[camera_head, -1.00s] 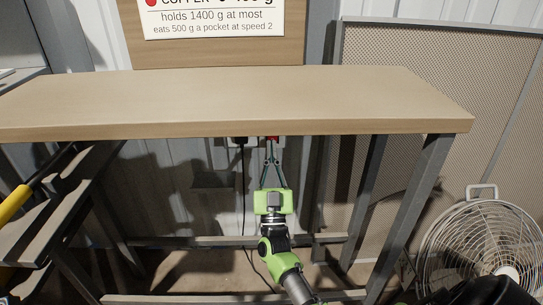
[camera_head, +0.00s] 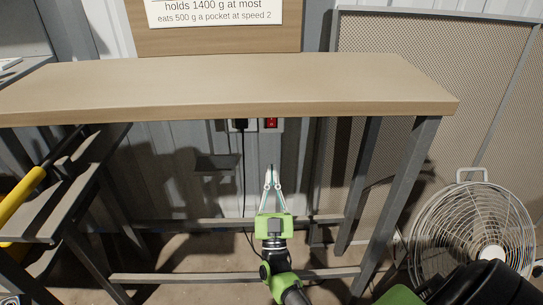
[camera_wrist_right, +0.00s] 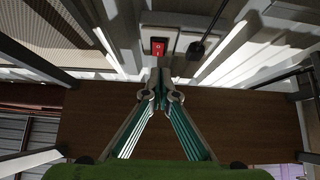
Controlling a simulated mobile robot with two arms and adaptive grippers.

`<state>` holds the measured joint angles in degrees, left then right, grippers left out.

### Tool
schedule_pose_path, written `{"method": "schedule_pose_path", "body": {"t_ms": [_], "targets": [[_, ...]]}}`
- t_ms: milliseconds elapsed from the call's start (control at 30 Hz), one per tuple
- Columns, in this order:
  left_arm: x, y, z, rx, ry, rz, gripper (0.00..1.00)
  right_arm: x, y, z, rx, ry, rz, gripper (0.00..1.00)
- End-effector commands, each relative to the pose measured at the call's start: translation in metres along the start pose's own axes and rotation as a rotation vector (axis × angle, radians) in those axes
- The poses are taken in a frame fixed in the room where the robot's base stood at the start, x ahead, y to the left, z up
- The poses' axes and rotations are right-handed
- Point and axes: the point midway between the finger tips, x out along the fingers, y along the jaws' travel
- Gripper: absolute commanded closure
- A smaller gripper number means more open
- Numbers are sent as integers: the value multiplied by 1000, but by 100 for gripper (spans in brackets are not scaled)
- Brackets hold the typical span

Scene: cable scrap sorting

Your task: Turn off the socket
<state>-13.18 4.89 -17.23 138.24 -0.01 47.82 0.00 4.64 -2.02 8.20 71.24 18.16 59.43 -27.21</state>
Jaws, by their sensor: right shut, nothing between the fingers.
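The socket (camera_head: 250,124) is on the corrugated wall under the table's edge, with a red rocker switch (camera_head: 271,123) at its right and a black plug (camera_head: 240,124) at its left. In the right wrist view the red switch (camera_wrist_right: 158,46) shows just beyond my fingertips, and the plug (camera_wrist_right: 198,49) sits beside it. My right gripper (camera_head: 271,168) is shut and empty, below the switch and apart from it. The gripper also shows in the right wrist view (camera_wrist_right: 161,72). I cannot tell the switch's position. My left gripper is not in view.
A wooden table (camera_head: 220,85) on grey legs overhangs the socket. A black cable (camera_head: 243,175) hangs from the plug. A fan (camera_head: 472,235) stands at right, before a perforated panel (camera_head: 420,75). A yellow-handled tool (camera_head: 22,195) is at left.

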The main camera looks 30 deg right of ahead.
Motion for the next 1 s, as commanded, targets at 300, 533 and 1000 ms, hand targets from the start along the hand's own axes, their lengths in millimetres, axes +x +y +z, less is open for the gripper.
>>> {"method": "schedule_pose_path", "body": {"t_ms": [300, 533, 1000], "targets": [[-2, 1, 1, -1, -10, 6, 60, -20, 0, 5, 1, 0, 1, 100], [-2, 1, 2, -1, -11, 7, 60, -20, 0, 5, 1, 1, 1, 100], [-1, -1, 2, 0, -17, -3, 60, -7, -16, -49, 78, 96, -62, 100]]}}
